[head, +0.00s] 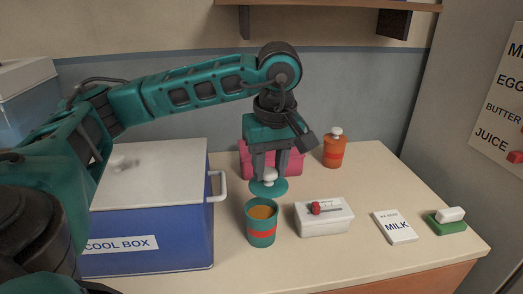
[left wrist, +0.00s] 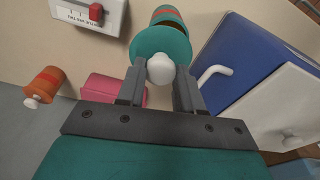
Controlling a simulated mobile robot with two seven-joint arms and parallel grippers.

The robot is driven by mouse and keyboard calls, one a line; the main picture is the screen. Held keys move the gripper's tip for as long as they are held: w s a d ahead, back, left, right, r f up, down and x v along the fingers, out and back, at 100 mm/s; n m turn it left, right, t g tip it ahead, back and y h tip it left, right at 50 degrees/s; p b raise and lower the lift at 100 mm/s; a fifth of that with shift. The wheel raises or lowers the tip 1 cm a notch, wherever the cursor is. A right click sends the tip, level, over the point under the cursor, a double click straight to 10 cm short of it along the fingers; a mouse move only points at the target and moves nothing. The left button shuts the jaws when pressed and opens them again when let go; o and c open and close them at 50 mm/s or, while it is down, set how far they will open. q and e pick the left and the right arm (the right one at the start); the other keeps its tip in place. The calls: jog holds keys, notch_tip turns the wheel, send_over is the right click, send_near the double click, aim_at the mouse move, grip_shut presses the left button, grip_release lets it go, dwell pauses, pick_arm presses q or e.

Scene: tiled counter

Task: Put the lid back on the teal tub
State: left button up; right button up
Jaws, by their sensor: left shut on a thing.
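The teal tub (head: 261,232) stands upright and open on the counter, with a red band and an orange content showing at its top. My left gripper (head: 269,174) points down and is shut on the white knob of the teal lid (head: 268,189). The lid is held roughly level behind the tub's rim, apart from it as far as I can see. In the left wrist view, the lid (left wrist: 158,42) hangs beyond the fingers and hides part of the tub (left wrist: 168,14). My right gripper does not show.
A blue cool box (head: 150,230) with a white lid and handle stands left of the tub. A white box with a red knob (head: 324,218) is close on the right. A pink box (head: 291,163) and an orange bottle (head: 334,151) stand behind. A milk card (head: 395,227) lies further right.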

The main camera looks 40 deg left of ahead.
aim_at(262, 185)
pick_arm(q)
jog(key=shift+s+a+r+n, duration=0.25)
jog(key=shift+a+r+n, duration=0.2)
jog(key=shift+a+n, duration=0.35)
jog(key=shift+f, duration=0.1)
notch_tip(262, 185, down, 2)
jog(key=shift+f+b, duration=0.25)
jog(key=shift+b, duration=0.85)
notch_tip(262, 185, down, 3)
jog(key=shift+f+b, duration=0.1)
jog(key=shift+b, duration=1.1)
jog(key=shift+f, duration=0.25)
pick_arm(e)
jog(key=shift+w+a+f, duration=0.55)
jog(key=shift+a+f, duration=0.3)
pick_arm(q)
jog(key=shift+d, duration=0.1)
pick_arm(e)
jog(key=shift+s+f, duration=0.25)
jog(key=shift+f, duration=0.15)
pick_arm(q)
jog(key=shift+f+b, duration=0.15)
jog(key=shift+b, duration=0.25)
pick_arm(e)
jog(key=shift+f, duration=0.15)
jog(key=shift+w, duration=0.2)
